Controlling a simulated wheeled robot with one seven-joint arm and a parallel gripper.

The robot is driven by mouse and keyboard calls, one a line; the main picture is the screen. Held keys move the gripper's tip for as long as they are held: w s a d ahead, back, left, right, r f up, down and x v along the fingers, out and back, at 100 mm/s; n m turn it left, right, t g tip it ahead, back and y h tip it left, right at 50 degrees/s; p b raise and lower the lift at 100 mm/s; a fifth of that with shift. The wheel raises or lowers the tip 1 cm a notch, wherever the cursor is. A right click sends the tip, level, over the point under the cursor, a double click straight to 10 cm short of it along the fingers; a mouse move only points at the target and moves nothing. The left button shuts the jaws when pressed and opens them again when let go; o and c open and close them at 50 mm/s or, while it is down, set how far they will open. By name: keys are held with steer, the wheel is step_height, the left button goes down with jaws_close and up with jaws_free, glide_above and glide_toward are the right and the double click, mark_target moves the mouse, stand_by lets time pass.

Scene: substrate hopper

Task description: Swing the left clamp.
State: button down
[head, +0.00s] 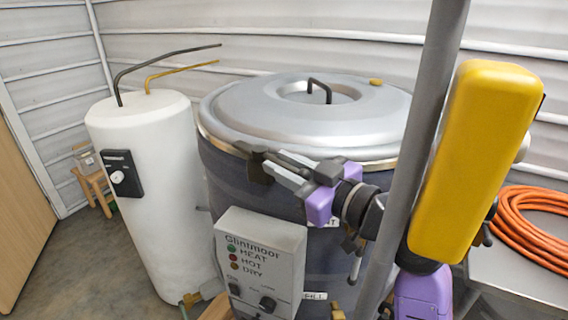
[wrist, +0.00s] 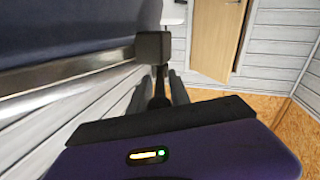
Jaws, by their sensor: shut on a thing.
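The hopper (head: 285,190) is a wide dark drum with a grey metal lid (head: 270,118) lying on it. The left clamp (head: 251,161) is a dark block on the rim at the front of the drum. In the wrist view, the clamp's block (wrist: 153,47) stands at the metal rim, with a thin dark handle running from it toward me. My gripper (head: 280,168) reaches in from the right, its grey fingers at the clamp. In the wrist view, my gripper's fingers (wrist: 162,88) lie on either side of the handle, shut on it. The exact contact is partly hidden.
A control box (head: 260,255) with lights and knobs stands just below my gripper. A white cylinder (head: 150,190) with bent pipes is to the left. An orange hose coil (head: 535,215) lies on a grey surface at the right. The lid has a dark handle (head: 319,90).

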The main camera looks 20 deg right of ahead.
steer(key=c, duration=1.5)
jaws_free()
steer(key=shift+o, duration=0.2)
steer(key=b+v, duration=0.2)
steer(key=v, duration=0.6)
steer(key=shift+w, duration=0.1)
